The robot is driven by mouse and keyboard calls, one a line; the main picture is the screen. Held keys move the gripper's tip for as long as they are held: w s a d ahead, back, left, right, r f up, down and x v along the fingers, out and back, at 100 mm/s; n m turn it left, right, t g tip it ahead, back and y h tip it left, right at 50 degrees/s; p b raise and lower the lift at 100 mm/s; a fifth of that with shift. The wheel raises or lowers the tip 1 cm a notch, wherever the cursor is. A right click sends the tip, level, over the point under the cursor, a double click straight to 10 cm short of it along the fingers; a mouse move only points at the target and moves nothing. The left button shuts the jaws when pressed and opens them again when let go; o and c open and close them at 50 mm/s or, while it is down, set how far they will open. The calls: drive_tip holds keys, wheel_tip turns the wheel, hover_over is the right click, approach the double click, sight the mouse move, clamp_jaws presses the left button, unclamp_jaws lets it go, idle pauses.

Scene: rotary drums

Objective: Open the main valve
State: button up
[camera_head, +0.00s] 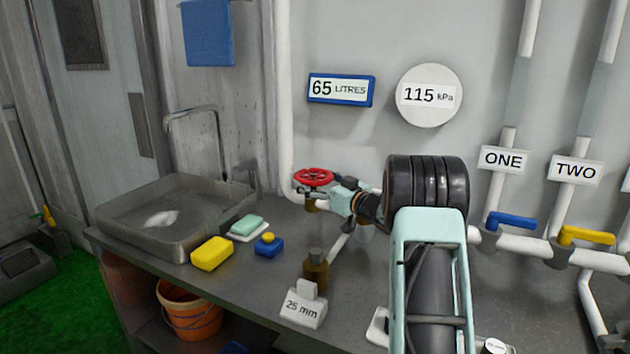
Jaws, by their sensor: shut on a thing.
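A red round handwheel (314,176), which I take to be the main valve, sits on the white pipe by the wall, behind the counter and right of the sink. My gripper (330,188) reaches it from the right, at the near right edge of the wheel. It is shut on the wheel's rim. The fingertips are small in this view and partly merge with the wheel. My arm comes from the lower right and hides part of the pipe and counter.
A blue lever (512,220) labelled ONE and a yellow lever (587,236) labelled TWO are at right. Gauges (342,90) read 65 litres and 115 kPa. A sink (225,226), yellow sponge (212,253), brown bottle (317,272) and 25 mm sign (303,308) stand on the counter.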

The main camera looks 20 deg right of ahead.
sight(315, 175)
drive_tip(key=o, duration=1.2)
drive_tip(key=shift+c, duration=0.2)
wheel_tip(315, 175, up, 10)
drive_tip(key=shift+r, duration=0.1)
